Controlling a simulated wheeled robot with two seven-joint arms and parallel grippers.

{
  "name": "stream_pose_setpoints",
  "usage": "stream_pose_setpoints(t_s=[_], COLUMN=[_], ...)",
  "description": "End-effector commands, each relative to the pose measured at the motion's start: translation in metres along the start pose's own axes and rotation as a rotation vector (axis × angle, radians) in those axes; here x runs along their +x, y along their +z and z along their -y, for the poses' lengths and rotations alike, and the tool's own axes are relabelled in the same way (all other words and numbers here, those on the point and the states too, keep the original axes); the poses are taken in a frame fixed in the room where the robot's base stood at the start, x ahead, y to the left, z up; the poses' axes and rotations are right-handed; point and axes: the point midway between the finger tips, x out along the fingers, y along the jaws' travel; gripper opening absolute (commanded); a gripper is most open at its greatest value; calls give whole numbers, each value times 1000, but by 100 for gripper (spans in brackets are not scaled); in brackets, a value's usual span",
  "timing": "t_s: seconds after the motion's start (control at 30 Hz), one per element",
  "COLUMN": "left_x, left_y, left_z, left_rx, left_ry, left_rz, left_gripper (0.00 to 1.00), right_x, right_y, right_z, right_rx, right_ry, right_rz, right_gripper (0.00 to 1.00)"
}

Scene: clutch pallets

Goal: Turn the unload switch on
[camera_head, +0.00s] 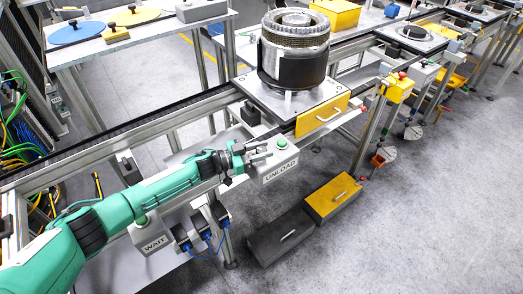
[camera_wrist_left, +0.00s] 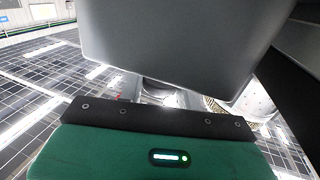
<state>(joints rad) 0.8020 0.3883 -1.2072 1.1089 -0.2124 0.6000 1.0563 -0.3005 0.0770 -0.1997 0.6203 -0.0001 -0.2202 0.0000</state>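The unload switch is a grey box (camera_head: 282,160) with a white UNLOAD label, on the near side of the conveyor frame in the head view. A small rounded knob or button (camera_head: 281,142) sits on its top. My left gripper (camera_head: 264,150) is just left of the box and close to the knob, its two fingers apart with nothing seen between them. I cannot tell whether a finger touches the box. In the left wrist view a large grey block (camera_wrist_left: 180,45) fills the upper middle and hides the fingertips. My right gripper is not in view.
A similar WAIT box (camera_head: 152,238) is below my left arm. A clutch part (camera_head: 294,50) stands on a pallet (camera_head: 265,98) with a yellow front (camera_head: 322,116) behind the switch. Open floor lies to the right.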

Motion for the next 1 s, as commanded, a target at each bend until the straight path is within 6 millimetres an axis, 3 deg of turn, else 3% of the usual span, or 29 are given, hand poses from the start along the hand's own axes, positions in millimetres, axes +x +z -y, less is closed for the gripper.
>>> stream_pose_setpoints(t_s=[0.03, 0.1, 0.47, 1.0], left_x=[0, 0, -5, -71], left_y=[0, 0, 1, 1], left_z=[0, 0, 0, 0], left_rx=[0, 0, 0, 0], left_ry=[-1, -1, -1, -1], left_rz=[0, 0, 0, 0], left_gripper=[42, 53, 53, 53], right_x=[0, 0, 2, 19], right_y=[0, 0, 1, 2], right_z=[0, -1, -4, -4], right_rx=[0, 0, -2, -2], right_ry=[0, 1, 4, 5], right_rz=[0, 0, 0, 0], right_gripper=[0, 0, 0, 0])
